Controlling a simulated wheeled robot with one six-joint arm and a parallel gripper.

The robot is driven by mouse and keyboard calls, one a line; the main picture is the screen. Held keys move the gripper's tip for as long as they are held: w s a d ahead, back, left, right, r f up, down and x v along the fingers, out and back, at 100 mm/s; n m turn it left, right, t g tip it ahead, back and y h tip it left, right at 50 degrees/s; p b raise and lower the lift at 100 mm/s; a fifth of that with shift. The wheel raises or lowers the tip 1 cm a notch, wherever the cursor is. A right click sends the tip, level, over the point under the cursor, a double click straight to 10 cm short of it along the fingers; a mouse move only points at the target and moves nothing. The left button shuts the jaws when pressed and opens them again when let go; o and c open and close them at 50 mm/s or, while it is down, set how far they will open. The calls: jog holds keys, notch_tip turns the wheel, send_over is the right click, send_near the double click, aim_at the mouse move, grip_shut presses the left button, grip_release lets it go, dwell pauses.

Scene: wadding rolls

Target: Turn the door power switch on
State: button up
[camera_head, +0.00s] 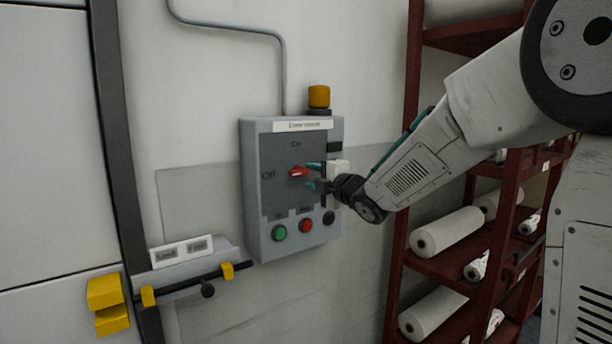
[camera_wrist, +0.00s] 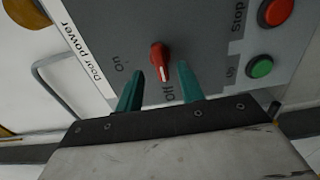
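The door power switch is a red knob (camera_head: 297,172) on a grey control box (camera_head: 251,190) on the wall. It also shows in the wrist view (camera_wrist: 160,57), where its white mark points toward the "Off" label. My gripper (camera_head: 314,175) is in front of the box, just to the right of the knob in the head view. In the wrist view my gripper's green fingers (camera_wrist: 160,68) are open, with the knob showing between and slightly beyond their tips. I cannot tell whether either finger touches the knob.
A green button (camera_head: 279,233) and a red button (camera_head: 306,226) sit below the knob. A yellow lamp (camera_head: 319,97) tops the box. A dark red rack (camera_head: 440,265) with white rolls stands at right.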

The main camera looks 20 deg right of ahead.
aim_at(303, 173)
jog(key=shift+x, duration=1.85)
grip_shut()
